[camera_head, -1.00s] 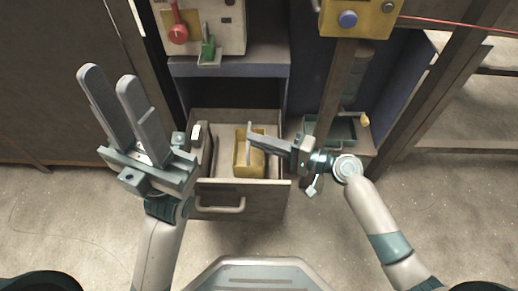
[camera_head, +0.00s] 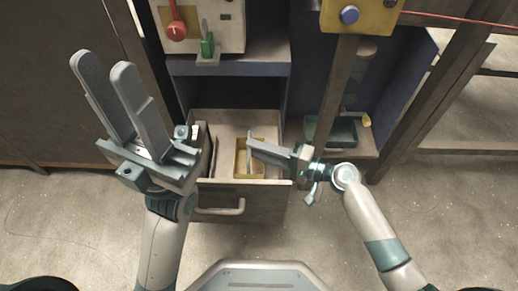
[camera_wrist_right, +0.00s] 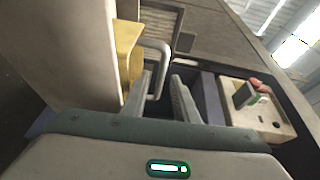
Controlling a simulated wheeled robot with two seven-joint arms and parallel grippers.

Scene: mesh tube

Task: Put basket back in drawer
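The yellow basket (camera_head: 242,160) sits inside the pulled-out drawer (camera_head: 212,125), and its upright grey handle (camera_head: 249,147) shows in the head view. My right gripper (camera_head: 253,143) reaches in from the right over the drawer, its fingertips at the handle. In the right wrist view, the yellow side (camera_wrist_right: 128,52) and grey loop handle (camera_wrist_right: 163,62) lie by the fingers (camera_wrist_right: 162,82), which are apart with a gap between them. Whether they touch the handle is unclear. My left gripper (camera_head: 99,75) is open and empty, raised left of the drawer.
A drawer handle (camera_head: 220,210) is on the drawer's front. A panel (camera_head: 228,25) with a red knob and green switch stands above. A post with a yellow button box (camera_head: 375,20) and a teal tray (camera_head: 335,132) are on the right.

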